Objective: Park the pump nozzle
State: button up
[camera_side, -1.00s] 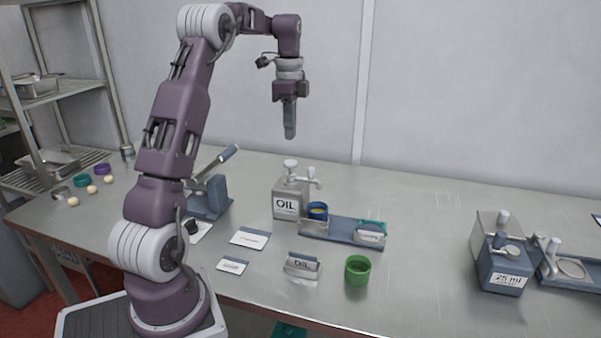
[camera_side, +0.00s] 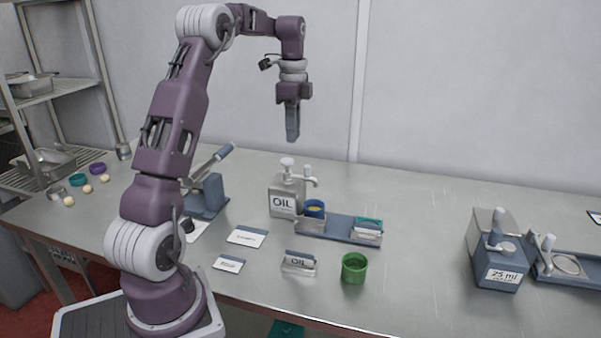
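The oil pump bottle (camera_side: 287,196) is a grey box with an "OIL" label, standing mid-table. Its white pump head (camera_side: 288,163) is on top, and the nozzle (camera_side: 310,181) points to the right. My gripper (camera_side: 292,139) hangs pointing down, above and behind the bottle in the picture, clear of everything. Its fingers overlap from this side, so the gap between them is hidden. I see nothing held.
A green cup (camera_side: 354,268) and an OIL card holder (camera_side: 298,263) stand in front. A lever device (camera_side: 208,190) is left of the bottle. A 25 ml dispenser (camera_side: 497,262) stands at the right. The table between tray and dispenser is clear.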

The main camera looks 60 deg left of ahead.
aim_at(307, 167)
jog(key=o, duration=0.3)
jog(key=w+d+f, duration=0.2)
jog(key=d, duration=0.1)
jog(key=shift+w, duration=0.35)
jog(key=shift+a+f, duration=0.1)
jog(key=shift+f, duration=3.95)
jog(key=c, duration=0.6)
jog(key=shift+s+d, duration=0.25)
jog(key=shift+s, duration=0.4)
jog(key=shift+s+d, duration=0.3)
jog(key=shift+s, duration=0.35)
jog(key=shift+s+d, duration=0.25)
jog(key=shift+s, duration=0.4)
jog(key=s, duration=0.2)
jog(key=s+a, duration=0.1)
jog(key=s, duration=0.1)
jog(key=shift+a, duration=0.1)
jog(key=o, duration=0.6)
jog(key=shift+f, duration=0.1)
jog(key=shift+o, duration=0.2)
